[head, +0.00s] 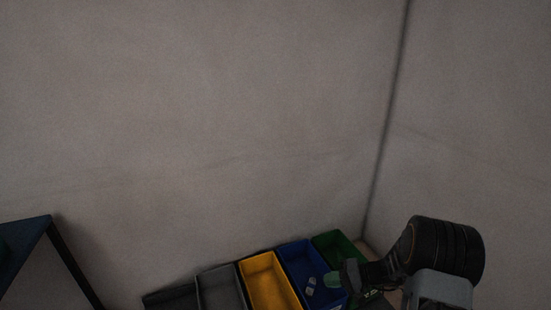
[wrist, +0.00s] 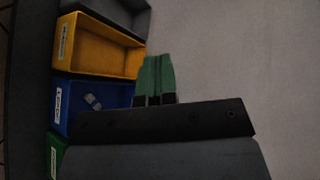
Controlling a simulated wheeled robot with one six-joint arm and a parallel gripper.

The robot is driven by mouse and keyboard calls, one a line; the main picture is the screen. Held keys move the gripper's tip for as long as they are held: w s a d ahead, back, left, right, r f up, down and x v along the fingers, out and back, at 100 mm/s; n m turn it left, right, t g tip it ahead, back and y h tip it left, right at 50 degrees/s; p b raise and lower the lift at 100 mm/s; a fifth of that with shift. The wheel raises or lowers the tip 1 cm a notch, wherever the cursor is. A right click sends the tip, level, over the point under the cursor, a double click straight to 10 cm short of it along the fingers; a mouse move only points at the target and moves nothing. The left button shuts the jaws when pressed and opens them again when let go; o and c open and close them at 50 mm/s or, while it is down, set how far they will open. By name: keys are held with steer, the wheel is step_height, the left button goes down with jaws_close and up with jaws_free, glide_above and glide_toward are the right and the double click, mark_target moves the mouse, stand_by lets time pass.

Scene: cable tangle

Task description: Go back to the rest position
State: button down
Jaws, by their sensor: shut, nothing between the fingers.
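My gripper (wrist: 154,80) shows in the wrist view with its green fingers together and nothing between them. In the head view my gripper (head: 333,280) is at the lower right, over or near the blue bin (head: 293,256). I cannot tell its exact height above the bins. The arm reaches in from the lower right corner.
A row of bins stands along the wall: dark grey (head: 170,300), grey (head: 222,288), yellow (head: 262,278), blue and green (head: 333,246). Small pale pieces (head: 311,286) lie in the blue bin. A dark table (head: 25,245) stands at the lower left. The wall above is bare.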

steer(key=s+r+n+h+p, duration=0.1)
steer(key=s+r+h+p, duration=0.3)
steer(key=r, duration=0.8)
steer(key=s+r+n+h+p, duration=0.1)
steer(key=s+r+h+p, duration=0.3)
steer(key=r, duration=0.9)
steer(key=s+r+n+t+h+p, duration=0.1)
steer(key=s+r+h+p, duration=0.3)
steer(key=s+r+p, duration=0.5)
step_height(320, 180, up, 4)
steer(key=shift+a+f+n+h+p, duration=0.25)
steer(key=shift+a+n+h+p, duration=0.2)
steer(key=shift+p, duration=0.4)
steer(key=shift+s, duration=0.1)
